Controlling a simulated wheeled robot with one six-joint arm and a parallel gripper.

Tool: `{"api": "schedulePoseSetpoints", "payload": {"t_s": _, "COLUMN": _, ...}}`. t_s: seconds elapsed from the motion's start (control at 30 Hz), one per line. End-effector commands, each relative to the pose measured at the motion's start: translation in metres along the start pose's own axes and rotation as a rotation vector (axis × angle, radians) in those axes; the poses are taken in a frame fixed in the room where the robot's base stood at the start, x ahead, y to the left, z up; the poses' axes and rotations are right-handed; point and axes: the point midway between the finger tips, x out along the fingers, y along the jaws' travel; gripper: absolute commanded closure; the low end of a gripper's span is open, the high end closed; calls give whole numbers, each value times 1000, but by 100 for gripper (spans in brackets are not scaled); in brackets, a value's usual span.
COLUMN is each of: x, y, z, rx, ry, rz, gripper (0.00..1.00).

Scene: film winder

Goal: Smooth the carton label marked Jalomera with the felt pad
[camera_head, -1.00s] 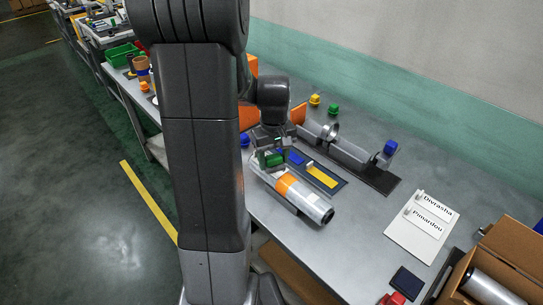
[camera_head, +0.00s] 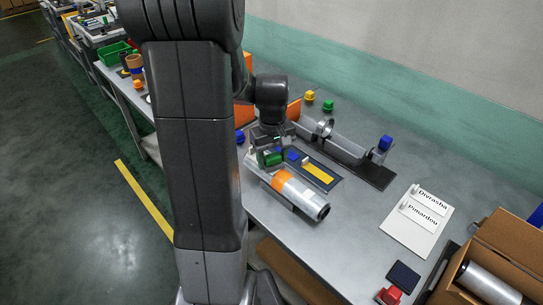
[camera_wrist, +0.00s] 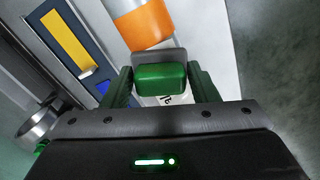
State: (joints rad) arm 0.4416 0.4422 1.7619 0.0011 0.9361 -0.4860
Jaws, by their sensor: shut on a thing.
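My gripper (camera_head: 270,157) is shut on a green-handled block with a dark grey pad plate, the felt pad (camera_wrist: 160,77). The fingers stand on both sides of the green block in the wrist view. The pad is over a pale film roll (camera_head: 310,203) with an orange band (camera_wrist: 143,27). A white label (camera_wrist: 168,100) with black letters shows partly below the pad. Most of its text is hidden, so I cannot read the whole name. I cannot tell whether the pad touches the label.
A dark tray with a yellow strip (camera_head: 318,173) lies beside the roll. Behind it is a grey winder with a ring (camera_head: 324,128). A white board (camera_head: 417,222) carries Divrasha and Pimardou labels. An open carton (camera_head: 510,242) stands at right. The bench between roll and board is clear.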

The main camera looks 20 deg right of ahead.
Motion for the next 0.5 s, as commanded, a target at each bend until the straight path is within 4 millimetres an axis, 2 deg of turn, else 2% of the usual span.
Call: {"api": "schedulePoseSetpoints", "payload": {"t_s": 0.5, "x": 0, "y": 3, "z": 13, "rx": 1, "ry": -5, "rz": -3, "gripper": 69}}
